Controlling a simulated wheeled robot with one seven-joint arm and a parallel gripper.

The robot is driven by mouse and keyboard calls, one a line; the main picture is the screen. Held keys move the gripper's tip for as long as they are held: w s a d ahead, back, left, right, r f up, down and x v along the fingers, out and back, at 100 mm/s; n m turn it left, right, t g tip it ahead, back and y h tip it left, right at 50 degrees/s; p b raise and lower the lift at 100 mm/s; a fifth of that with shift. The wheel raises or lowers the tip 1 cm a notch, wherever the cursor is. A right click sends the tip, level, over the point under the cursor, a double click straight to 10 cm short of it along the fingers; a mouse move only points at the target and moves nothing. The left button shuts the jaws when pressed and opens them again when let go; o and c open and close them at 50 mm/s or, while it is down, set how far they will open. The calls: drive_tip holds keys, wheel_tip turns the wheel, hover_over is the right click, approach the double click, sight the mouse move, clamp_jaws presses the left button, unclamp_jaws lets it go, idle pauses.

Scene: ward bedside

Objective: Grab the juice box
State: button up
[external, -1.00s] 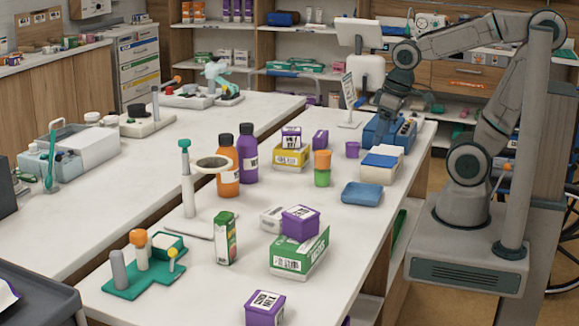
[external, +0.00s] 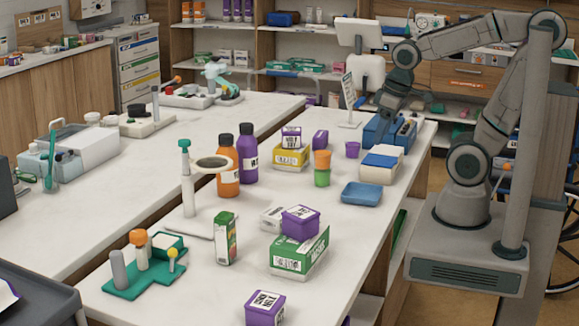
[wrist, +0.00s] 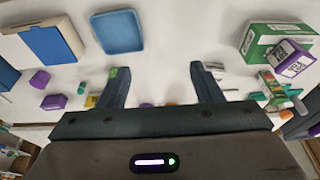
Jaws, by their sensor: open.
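The juice box, a small upright green and white carton (external: 226,238), stands on the white counter left of a green and white box. What looks like the same carton shows small at the right of the wrist view (wrist: 270,82), partly behind a purple box. My gripper (wrist: 160,75) is open with nothing between its fingers. In the external view my gripper (external: 387,108) is over the far right end of the counter, well away from the carton; its fingertips are hard to make out there.
A purple box (external: 300,222) sits on the green and white box (external: 300,254), right of the carton. A stand with a ring (external: 189,195) is behind it. A blue tray (external: 361,194), orange bottle (external: 228,168) and purple bottle (external: 247,155) stand farther back.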

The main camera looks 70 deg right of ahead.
drive_tip(key=w+a+r+n+b, duration=0.2)
drive_tip(key=w+a+n, duration=0.25)
drive_tip(key=w, duration=0.35)
drive_tip(key=n+g+y+b, duration=0.2)
drive_tip(key=n+g+b, duration=0.15)
drive_tip(key=n, duration=1.05)
hover_over(224, 229)
drive_tip(key=w+d, duration=0.1)
drive_tip(key=d, duration=0.3)
drive_tip(key=shift+t, duration=0.25)
wheel_tip(224, 229, down, 5)
drive_tip(key=shift+w+b, duration=0.1)
drive_tip(key=shift+b, duration=0.3)
drive_tip(key=f, duration=0.4)
drive_tip(key=a+f, duration=0.1)
drive_tip(key=f, duration=0.3)
drive_tip(key=a+f, duration=0.1)
drive_tip(key=f, duration=0.4)
drive_tip(key=shift+f, duration=0.1)
drive_tip(key=shift+c, duration=0.3)
